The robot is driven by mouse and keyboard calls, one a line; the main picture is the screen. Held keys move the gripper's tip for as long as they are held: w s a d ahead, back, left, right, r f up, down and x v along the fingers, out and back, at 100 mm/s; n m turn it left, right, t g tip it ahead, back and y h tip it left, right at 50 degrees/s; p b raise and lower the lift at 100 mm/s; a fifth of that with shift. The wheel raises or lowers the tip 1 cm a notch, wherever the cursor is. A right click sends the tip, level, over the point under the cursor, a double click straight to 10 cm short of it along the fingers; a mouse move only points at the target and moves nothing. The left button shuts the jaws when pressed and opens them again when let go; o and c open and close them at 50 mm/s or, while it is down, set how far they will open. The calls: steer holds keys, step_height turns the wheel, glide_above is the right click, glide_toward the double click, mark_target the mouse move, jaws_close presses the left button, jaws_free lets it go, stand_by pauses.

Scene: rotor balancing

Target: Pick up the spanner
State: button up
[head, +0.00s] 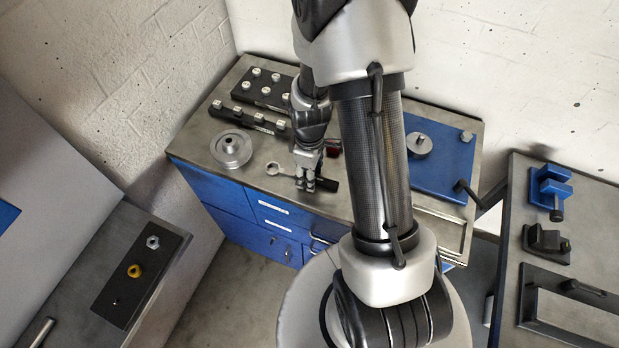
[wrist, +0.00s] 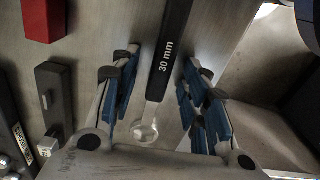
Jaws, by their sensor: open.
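The spanner (head: 328,184) lies on the top of the workbench near its front edge, its metal ring end to the left and its black handle to the right. In the wrist view the spanner (wrist: 170,48), marked "30 mm", runs between the blue-padded fingers, with its ring end close to the palm. My gripper (head: 305,186) is open and points down over the spanner, hiding its middle in the head view. In the wrist view the fingers of my gripper (wrist: 160,85) stand apart on both sides of the handle, with gaps visible.
A metal rotor disc (head: 232,149) sits left of the spanner. Black holders with weights (head: 262,88) stand behind. A red block (wrist: 44,18) lies near the gripper. A blue plate (head: 440,158) is at the right. Side tables (head: 85,258) flank the bench.

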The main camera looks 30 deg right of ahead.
steer(key=shift+c, duration=0.4)
jaws_close()
